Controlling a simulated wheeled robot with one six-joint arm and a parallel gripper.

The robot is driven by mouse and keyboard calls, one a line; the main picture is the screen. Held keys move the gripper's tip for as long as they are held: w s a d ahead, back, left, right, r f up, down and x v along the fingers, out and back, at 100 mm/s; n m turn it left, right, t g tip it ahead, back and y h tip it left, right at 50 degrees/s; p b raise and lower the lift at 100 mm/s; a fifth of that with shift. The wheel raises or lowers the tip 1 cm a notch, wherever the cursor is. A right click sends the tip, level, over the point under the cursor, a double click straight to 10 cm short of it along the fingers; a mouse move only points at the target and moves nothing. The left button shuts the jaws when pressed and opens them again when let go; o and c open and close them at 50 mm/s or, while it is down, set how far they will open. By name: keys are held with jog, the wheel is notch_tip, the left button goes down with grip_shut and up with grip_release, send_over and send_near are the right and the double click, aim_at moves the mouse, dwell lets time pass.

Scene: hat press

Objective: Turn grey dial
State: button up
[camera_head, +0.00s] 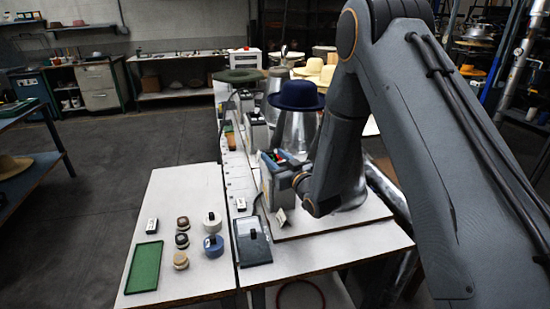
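A blue-grey control box (268,185) with small red and dark parts on top stands on the white table, right of the picture's middle. I cannot make out a grey dial on it; its right side is partly covered by my arm. My gripper (287,178) is at the box's right side, at the end of my dark grey arm. Its fingers are too small and dark to make out, so I cannot tell whether they are open, shut or touching the box.
A navy hat (297,95) sits on a metal cone behind the box. The floor at left is clear.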

jog(key=c, duration=0.8)
jog(key=shift+n+y+b, duration=0.3)
jog(key=shift+y+b, duration=0.05)
jog(key=shift+y, duration=0.05)
jog(key=g+y, duration=0.1)
jog(key=n+g+y+b, duration=0.1)
jog(key=n+y+b, duration=0.1)
jog(key=shift+s+a+f+g, duration=0.1)
jog(key=shift+s+a+g, duration=0.2)
jog(key=shift+g, duration=0.1)
jog(key=shift+s+a+n+g+y+b, duration=0.15)
jog(key=shift+n+g+y+b, duration=0.25)
jog(key=shift+n+g, duration=0.2)
jog(key=shift+s+a+n+g+y+b, duration=0.15)
jog(key=shift+n+g+y+b, duration=0.2)
jog(key=shift+n+g+y, duration=0.25)
jog(key=shift+s+a+n+g+y+b, duration=0.15)
jog(key=shift+n+g+y+b, duration=0.3)
jog(key=shift+g, duration=0.25)
jog(key=o, duration=1.1)
jog(key=shift+c, duration=0.2)
